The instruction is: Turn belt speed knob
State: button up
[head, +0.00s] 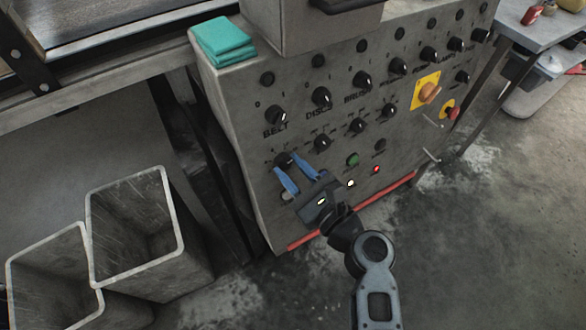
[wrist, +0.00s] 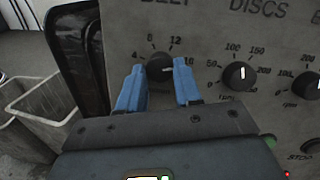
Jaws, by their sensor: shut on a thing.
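The belt speed knob (wrist: 160,68) is a round black knob with a pale pointer line, below the BELT label on the grey control panel (head: 235,130). Its dial shows 4, 8 and 12, and the pointer lies roughly toward the right in the wrist view. In the head view the knob (head: 283,159) is partly covered by my fingers. My gripper (wrist: 160,75) has its two blue fingers on either side of the knob and is shut on it. My gripper also shows in the head view (head: 288,166).
A discs knob (wrist: 238,75) sits just right of the held knob. More black knobs, a green button (head: 352,160), a lit red lamp (head: 376,169) and an orange switch (head: 429,92) fill the panel. Grey bins (head: 168,258) stand at left. A teal cloth (head: 222,41) lies on top.

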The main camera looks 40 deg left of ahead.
jog(key=shift+c, duration=0.4)
jog(key=shift+n, duration=0.4)
jog(key=n+g+b, duration=0.1)
jog(key=n, duration=0.3)
jog(key=shift+w, duration=0.1)
jog(key=n+g+h, duration=0.1)
jog(key=n, duration=0.5)
jog(key=shift+r+b, duration=0.2)
jog(key=shift+b, duration=0.2)
jog(key=n+h, duration=0.1)
jog(key=n, duration=0.4)
jog(key=shift+r, duration=0.15)
jog(key=shift+n+h, duration=0.7)
jog(key=shift+n, duration=1.4)
jog(key=o, duration=1)
jog(key=shift+r, duration=0.1)
